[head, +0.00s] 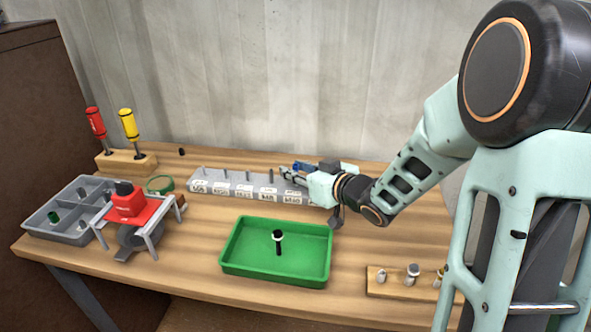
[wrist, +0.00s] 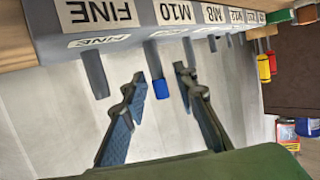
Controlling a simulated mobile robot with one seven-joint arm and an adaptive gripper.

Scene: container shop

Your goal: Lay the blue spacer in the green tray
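The blue spacer (wrist: 161,88) sits on the peg under the M10 label in the wrist view. In the head view the spacer (head: 297,167) shows small beside my fingers. My gripper (wrist: 160,79) is open, with one finger on each side of the spacer and gaps visible. In the head view my gripper (head: 290,173) is over the right end of the grey labelled peg rack (head: 215,186). The green tray (head: 239,262) lies on the bench, left of and nearer than my gripper. A black upright piece with a white top (head: 278,240) stands in it.
Other pegs, including the one by the FINE label (wrist: 95,75), stand beside the spacer's peg. A red-topped fixture (head: 130,204) and a grey divided bin (head: 72,240) are at left. A wooden block with small parts (head: 390,292) lies front right.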

